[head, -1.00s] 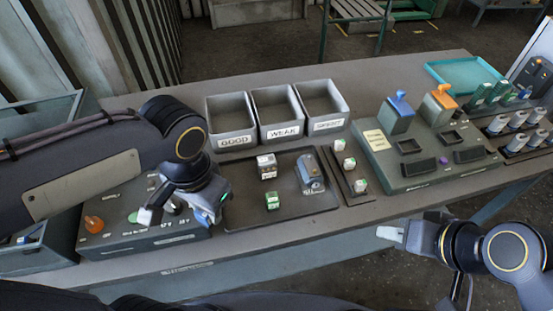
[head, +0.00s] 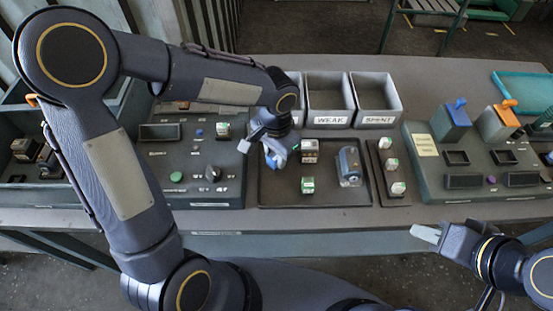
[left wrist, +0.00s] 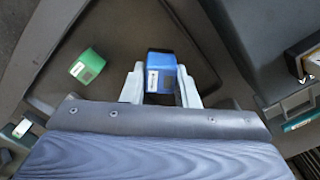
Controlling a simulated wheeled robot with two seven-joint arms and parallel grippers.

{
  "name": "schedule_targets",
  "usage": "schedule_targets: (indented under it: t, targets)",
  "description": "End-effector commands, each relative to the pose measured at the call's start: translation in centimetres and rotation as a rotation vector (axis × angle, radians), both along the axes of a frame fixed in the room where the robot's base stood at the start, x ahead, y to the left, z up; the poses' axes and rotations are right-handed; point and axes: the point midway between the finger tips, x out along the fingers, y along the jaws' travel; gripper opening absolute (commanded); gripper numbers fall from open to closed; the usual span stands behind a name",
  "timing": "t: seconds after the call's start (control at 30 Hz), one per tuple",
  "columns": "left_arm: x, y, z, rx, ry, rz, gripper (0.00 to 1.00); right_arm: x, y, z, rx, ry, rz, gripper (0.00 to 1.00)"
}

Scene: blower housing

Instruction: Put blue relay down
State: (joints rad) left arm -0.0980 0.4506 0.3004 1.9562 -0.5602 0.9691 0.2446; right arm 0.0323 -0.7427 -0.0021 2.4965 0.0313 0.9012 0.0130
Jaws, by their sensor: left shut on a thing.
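The blue relay (left wrist: 162,78) sits between the two fingers of my left gripper (left wrist: 161,88) in the left wrist view. The gripper is shut on it. In the head view my left gripper (head: 272,156) is over the left back part of the dark tray (head: 267,196), left of a white-topped relay (head: 308,151). I cannot tell whether the blue relay touches the tray. A green relay (head: 308,185) stands on the tray and shows left of the gripper in the left wrist view (left wrist: 87,66). My right gripper (head: 427,233) is off the table's front edge; its finger gap is unclear.
A blue-grey device (head: 350,166) stands on the tray's right side. A narrow rack (head: 386,189) with small relays is beside it. Grey bins (head: 330,102) stand behind. A control panel (head: 190,190) is left of the tray. The tray's front left is bare.

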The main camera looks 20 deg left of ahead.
Motion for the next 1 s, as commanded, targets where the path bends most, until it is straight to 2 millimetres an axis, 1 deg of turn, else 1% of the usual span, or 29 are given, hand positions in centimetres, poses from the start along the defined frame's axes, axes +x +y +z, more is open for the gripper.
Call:
schedule_targets:
  t: [0.07, 0.2, 0.27, 0.5, 0.67, 0.7, 0.8, 0.83, 1.0]
  targets:
    - [0.4, -0.1, -0.6, 0.001, 0.003, 0.001, 0.13, 0.0, 0.0, 0.1, 0.0, 0.0, 0.0, 0.33]
    - [0.3, -0.1, -2.8, 0.001, 0.005, 0.0, 0.13, 0.0, 0.0, 0.1, 0.0, 0.0, 0.0, 0.33]
    - [0.3, 0.0, -3.4, 0.001, 0.004, 0.0, 0.13, 0.0, 0.0, 0.1, 0.0, 0.0, 0.0, 0.33]
    - [0.4, -0.1, -3.5, 0.0, 0.0, 0.001, 0.13, 0.0, 0.0, 0.0, 0.0, 0.0, 0.0, 0.33]
    - [0.4, -0.1, -4.1, 0.0, 0.0, 0.001, 0.13, 0.0, 0.0, -0.5, 0.0, 0.0, 0.0, 0.33]
    - [0.4, -0.1, -3.9, 0.0, 0.0, 0.001, 0.32, 0.0, 0.0, -0.3, 0.0, 0.0, 0.0, 0.33]
    - [0.4, -0.1, -3.8, 0.0, 0.001, 0.001, 0.45, 0.0, 0.0, -0.3, 0.0, 0.0, 0.0, 0.33]
    - [0.4, -0.1, -3.8, 0.0, 0.001, 0.001, 0.49, 0.0, 0.0, -0.3, 0.0, 0.0, 0.0, 0.33]
    - [0.4, -0.1, -3.8, 0.0, 0.001, 0.001, 0.49, 0.0, 0.0, -0.3, 0.0, 0.0, 0.0, 0.33]
